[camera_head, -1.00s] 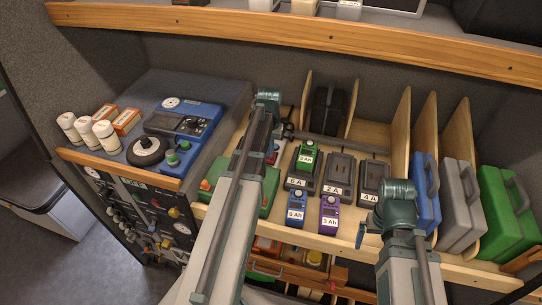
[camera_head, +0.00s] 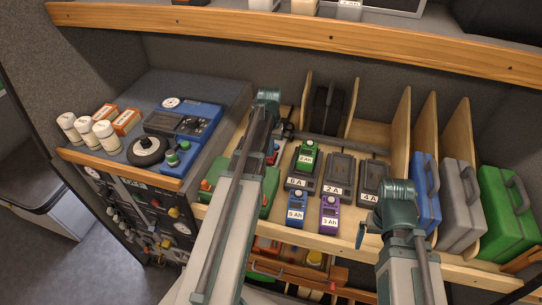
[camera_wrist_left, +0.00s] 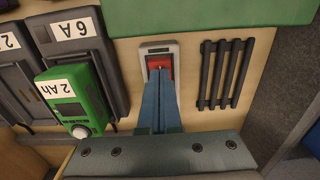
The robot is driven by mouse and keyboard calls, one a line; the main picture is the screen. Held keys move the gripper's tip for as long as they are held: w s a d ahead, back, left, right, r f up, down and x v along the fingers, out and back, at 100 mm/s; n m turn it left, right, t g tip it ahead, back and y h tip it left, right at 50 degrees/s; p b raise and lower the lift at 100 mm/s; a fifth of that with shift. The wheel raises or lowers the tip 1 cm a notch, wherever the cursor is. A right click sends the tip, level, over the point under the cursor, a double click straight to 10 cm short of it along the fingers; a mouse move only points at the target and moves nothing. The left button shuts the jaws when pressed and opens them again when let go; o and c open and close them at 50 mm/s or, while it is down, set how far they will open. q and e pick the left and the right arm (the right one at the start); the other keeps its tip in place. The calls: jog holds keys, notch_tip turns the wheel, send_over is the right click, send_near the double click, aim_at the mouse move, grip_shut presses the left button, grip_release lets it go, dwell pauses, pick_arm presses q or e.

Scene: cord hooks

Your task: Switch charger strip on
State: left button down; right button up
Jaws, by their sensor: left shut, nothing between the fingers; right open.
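The red switch (camera_wrist_left: 159,64) sits in a grey frame on the wooden shelf, beside the chargers. In the left wrist view the shut blue fingers of my left gripper (camera_wrist_left: 160,76) reach to its red rocker and cover its lower part; I cannot tell whether they touch it or which way it is tipped. In the head view my left forearm hides most of this spot. The chargers labelled 6 A (camera_head: 298,180), 2 A (camera_head: 337,178) and 4 A (camera_head: 373,182) stand in a row. My right gripper (camera_head: 362,236) is open and empty near the shelf's front edge.
A green battery (camera_head: 307,156) sits on the 6 A charger. Blue (camera_head: 297,208) and purple (camera_head: 329,212) batteries stand in front. A green case (camera_wrist_left: 210,16) and dark slats (camera_wrist_left: 225,74) flank the switch. Wooden dividers and upright cases (camera_head: 425,190) stand at right.

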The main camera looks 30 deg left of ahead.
aim_at(270, 159)
pick_arm(q)
jog(key=shift+f+b, duration=0.95)
dwell(0.5)
jog(key=shift+r, duration=0.1)
notch_tip(270, 159, up, 7)
jog(key=p, duration=0.7)
dwell(0.5)
